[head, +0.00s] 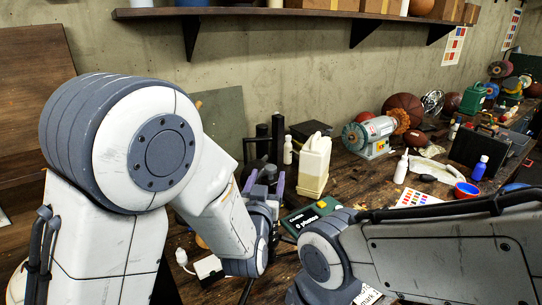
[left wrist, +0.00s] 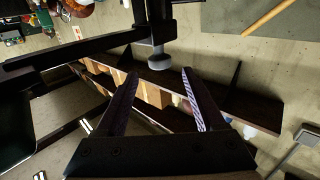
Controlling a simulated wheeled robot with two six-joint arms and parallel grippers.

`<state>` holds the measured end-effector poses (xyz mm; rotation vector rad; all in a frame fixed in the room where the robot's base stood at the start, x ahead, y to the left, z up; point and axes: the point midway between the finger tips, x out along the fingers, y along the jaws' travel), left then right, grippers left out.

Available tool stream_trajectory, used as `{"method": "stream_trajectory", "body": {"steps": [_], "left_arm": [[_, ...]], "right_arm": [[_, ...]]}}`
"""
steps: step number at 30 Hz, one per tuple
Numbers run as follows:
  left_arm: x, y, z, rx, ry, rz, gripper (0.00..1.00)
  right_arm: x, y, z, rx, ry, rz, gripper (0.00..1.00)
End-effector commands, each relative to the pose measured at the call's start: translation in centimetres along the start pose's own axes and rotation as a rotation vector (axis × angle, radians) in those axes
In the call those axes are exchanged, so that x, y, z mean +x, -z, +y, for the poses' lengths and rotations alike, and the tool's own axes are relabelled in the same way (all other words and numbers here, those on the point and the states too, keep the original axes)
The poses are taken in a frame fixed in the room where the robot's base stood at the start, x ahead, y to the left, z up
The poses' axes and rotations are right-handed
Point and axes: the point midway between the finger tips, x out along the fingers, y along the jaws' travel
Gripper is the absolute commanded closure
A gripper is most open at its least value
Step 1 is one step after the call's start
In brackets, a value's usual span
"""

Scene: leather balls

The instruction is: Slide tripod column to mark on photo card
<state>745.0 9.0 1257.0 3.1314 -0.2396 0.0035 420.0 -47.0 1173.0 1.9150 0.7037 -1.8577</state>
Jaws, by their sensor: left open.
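My left gripper (head: 265,183) is open on the workbench, its purple-edged fingers pointing up beside black upright parts (head: 277,138) that look like the tripod. In the left wrist view, a black column with a grey knob (left wrist: 158,60) shows between and just beyond the open fingertips (left wrist: 160,74). I cannot tell whether they touch; nothing is clearly held. A black bar (left wrist: 75,48) runs off to the left there. A white card with dark print (head: 368,296) is partly hidden by my right arm; I cannot tell whether it is the photo card. My right gripper is out of sight.
A shelf (head: 300,13) hangs above the cluttered bench.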

Motion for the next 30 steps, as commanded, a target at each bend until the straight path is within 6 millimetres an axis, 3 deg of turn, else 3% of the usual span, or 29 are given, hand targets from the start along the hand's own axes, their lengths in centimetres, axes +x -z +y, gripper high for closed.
{"method": "stream_trajectory", "body": {"steps": [3,9,21,27,30], "left_arm": [[2.4,0.2,-0.1,0.001,0.003,-0.002,0.29],[4.8,0.0,-0.1,0.001,0.001,-0.003,0.29],[5.6,-0.2,-0.1,0.001,0.000,-0.002,0.29],[5.5,-0.2,0.0,0.001,0.000,-0.002,1.00],[5.5,-0.2,0.0,0.001,0.000,-0.002,1.00]], "right_arm": [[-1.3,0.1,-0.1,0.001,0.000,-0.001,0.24],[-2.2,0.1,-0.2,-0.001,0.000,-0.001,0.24],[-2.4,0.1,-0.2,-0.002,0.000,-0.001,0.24],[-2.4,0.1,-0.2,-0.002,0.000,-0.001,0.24],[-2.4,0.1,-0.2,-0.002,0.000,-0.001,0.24]]}}
